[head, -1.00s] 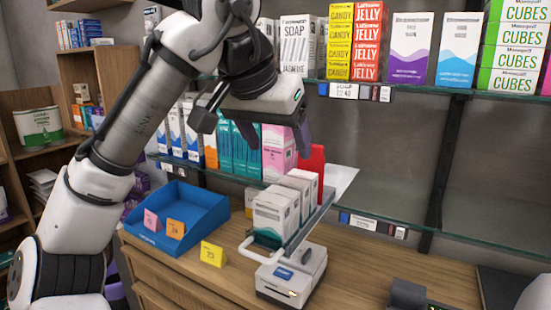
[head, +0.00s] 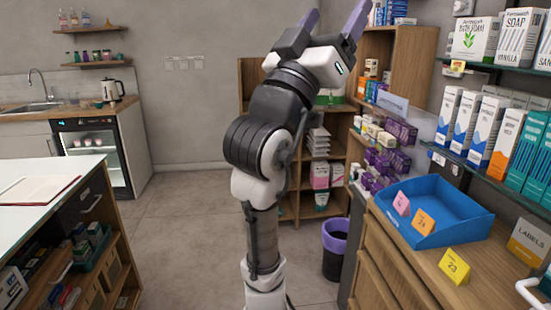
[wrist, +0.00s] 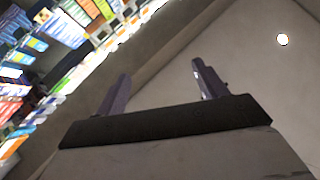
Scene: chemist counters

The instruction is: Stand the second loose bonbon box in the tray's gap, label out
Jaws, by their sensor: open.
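My gripper (head: 333,18) is raised high with its two purple-grey fingers apart and nothing between them. In the wrist view my gripper (wrist: 160,72) also shows open and empty, tilted toward the ceiling. I cannot pick out a bonbon box by its label. Several small purple boxes (head: 400,132) lie on a stepped display by the right wall, their print too small to read. A blue tray (head: 445,208) stands on the wooden counter, with pink and orange cards at its front. I cannot tell whether either holder is the task's tray, and no gap is clear.
A yellow card (head: 455,266) stands on the wooden counter (head: 400,255). Glass shelves with upright boxes (head: 482,130) line the right wall. A bin (head: 335,248) stands on the floor. A white-topped counter (head: 45,185) is at left. Open floor (head: 185,235) lies between.

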